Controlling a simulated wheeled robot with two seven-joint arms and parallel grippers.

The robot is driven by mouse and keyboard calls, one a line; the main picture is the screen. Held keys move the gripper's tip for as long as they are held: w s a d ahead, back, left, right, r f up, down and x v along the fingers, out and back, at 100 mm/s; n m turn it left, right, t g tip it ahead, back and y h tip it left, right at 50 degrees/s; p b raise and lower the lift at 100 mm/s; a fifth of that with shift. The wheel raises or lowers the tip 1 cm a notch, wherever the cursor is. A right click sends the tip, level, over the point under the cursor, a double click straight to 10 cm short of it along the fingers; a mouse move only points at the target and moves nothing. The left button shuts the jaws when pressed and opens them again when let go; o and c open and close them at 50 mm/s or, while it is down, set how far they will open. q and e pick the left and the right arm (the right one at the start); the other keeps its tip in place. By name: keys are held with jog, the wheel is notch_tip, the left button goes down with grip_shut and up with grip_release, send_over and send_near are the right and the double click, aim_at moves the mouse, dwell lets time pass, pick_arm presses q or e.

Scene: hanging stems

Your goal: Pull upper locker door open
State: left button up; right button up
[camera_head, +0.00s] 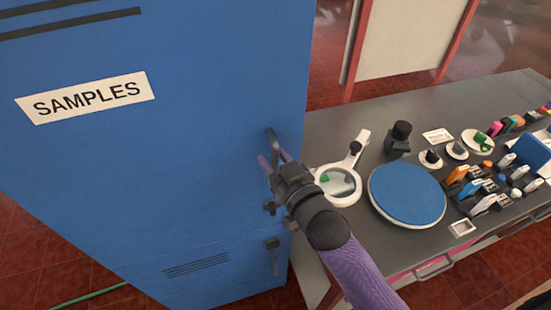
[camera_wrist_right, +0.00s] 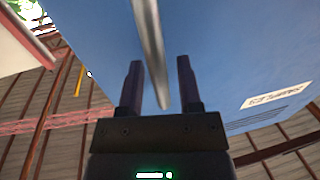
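The blue locker's upper door (camera_head: 190,120) carries a white SAMPLES label (camera_head: 85,97) and looks closed. Its grey bar handle (camera_head: 272,140) is at the door's right side, partly hidden by my right gripper. My right gripper (camera_head: 272,163) is at the handle, with its purple fingers pointing at the door. In the right wrist view the handle (camera_wrist_right: 150,50) runs between the two fingers of the gripper (camera_wrist_right: 159,62). The fingers stand apart, with gaps visible beside the bar, so the gripper looks open. My left gripper is not in view.
A lower handle (camera_head: 273,256) sits below on the locker. To the right, a grey bench (camera_head: 330,127) holds a magnifier (camera_head: 338,185), a round blue pad (camera_head: 406,194) and several small items. Red tiled floor (camera_head: 30,260) shows at lower left.

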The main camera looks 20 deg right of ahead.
grip_shut()
dwell(1.2)
